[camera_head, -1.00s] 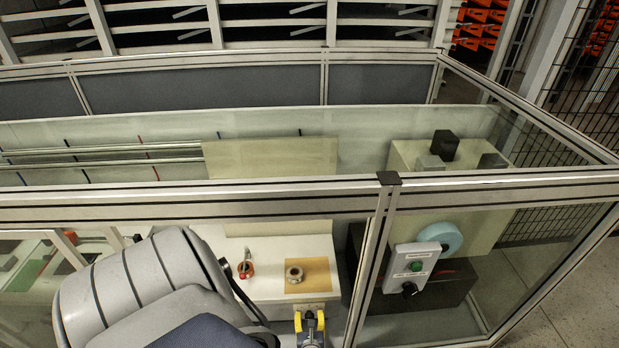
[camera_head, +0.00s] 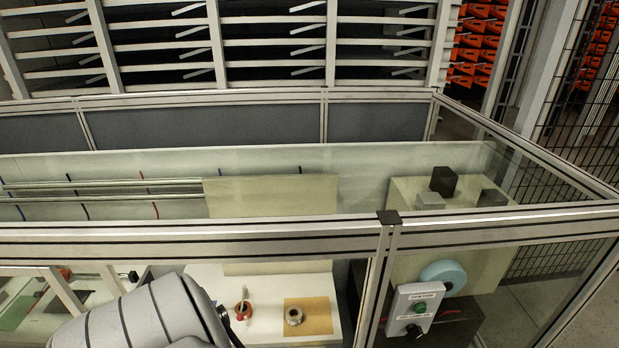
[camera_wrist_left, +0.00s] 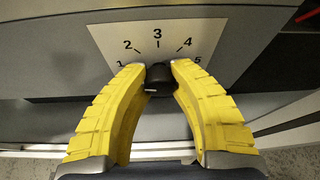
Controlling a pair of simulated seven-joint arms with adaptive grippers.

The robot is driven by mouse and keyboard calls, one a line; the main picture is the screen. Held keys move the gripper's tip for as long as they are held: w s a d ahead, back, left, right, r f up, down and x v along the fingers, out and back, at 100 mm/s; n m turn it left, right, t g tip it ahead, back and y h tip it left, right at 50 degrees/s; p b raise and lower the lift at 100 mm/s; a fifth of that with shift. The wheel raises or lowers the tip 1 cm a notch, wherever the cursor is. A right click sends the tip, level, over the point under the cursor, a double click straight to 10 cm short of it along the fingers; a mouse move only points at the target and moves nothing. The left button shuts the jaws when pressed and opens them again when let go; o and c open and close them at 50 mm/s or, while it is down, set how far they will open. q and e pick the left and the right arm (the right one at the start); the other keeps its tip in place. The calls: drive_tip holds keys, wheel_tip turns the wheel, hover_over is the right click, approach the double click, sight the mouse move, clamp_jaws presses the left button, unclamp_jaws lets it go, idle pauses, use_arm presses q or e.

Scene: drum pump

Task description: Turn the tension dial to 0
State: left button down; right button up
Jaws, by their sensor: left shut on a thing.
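In the left wrist view the black tension dial (camera_wrist_left: 159,77) sits on a pale scale plate (camera_wrist_left: 157,38) with the numerals 1 to 5 around it. A short white mark shows on the dial's lower left edge. No 0 is visible; the area left of and below the 1 is partly covered by a finger. My left gripper (camera_wrist_left: 158,73) has its two yellow fingers shut on the dial, one on each side. The head view does not show this dial or the left gripper, only part of my left arm. My right gripper is in neither view.
In the head view a framed clear guard (camera_head: 230,236) runs across. Behind it are a metal ring (camera_head: 294,317) on a tan square and a small red-and-white item (camera_head: 243,309). A control box (camera_head: 416,308) with a green button and black knob stands at right.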

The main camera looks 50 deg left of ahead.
use_arm(q)
drive_tip(key=n+t+h, duration=0.1)
drive_tip(key=n+t, duration=0.1)
drive_tip(key=n, duration=0.1)
drive_tip(key=shift+s, duration=0.1)
drive_tip(key=shift+n+t+h, duration=0.3)
drive_tip(key=shift+n+t, duration=0.4)
drive_tip(key=shift+n, duration=0.5)
drive_tip(key=c, duration=1)
unclamp_jaws()
drive_tip(key=shift+v, duration=5.95)
